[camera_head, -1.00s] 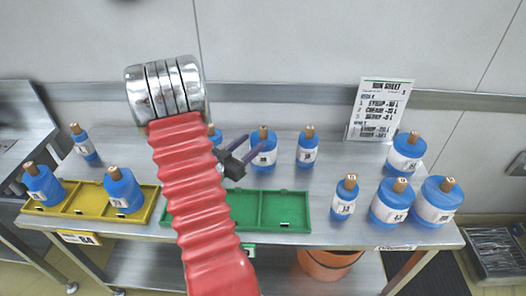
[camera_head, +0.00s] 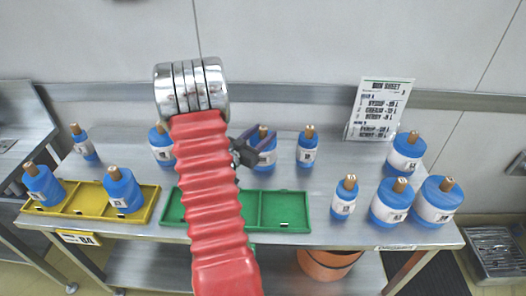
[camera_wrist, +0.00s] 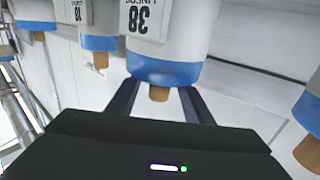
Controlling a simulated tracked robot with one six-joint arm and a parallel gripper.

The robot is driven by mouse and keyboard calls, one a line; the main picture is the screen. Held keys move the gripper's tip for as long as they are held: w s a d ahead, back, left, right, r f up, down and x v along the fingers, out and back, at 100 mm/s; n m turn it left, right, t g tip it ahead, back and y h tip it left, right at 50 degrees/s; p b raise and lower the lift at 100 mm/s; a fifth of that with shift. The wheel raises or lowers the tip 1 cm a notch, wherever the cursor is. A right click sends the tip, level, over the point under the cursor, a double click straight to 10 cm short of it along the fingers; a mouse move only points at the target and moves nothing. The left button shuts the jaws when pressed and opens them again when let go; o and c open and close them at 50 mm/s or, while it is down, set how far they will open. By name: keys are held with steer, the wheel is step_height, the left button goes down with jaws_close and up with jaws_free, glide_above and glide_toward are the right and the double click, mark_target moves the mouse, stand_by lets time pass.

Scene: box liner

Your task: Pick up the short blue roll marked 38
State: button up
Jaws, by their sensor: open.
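The short blue roll marked 38 (camera_wrist: 168,32) has a white label band and a brown core; it appears inverted in the wrist view. In the head view I take it to be the blue roll (camera_head: 266,159) standing on the table behind the green tray, partly covered by my gripper. My gripper (camera_head: 258,138) is at its upper part. In the wrist view my gripper (camera_wrist: 158,88) is open, with one finger on each side of the brown core and nothing clamped. Whether the fingers touch the roll cannot be told.
Blue rolls stand close by at left (camera_head: 160,148) and right (camera_head: 307,150). The green tray (camera_head: 285,228) and the yellow tray (camera_head: 80,212) lie along the front. Several rolls stand at the right. A printed sheet (camera_head: 378,110) leans at the back wall.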

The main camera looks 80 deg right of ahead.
steer(key=shift+s+d, duration=0.15)
steer(key=shift+d, duration=0.25)
jaws_close()
stand_by(0.6)
stand_by(0.8)
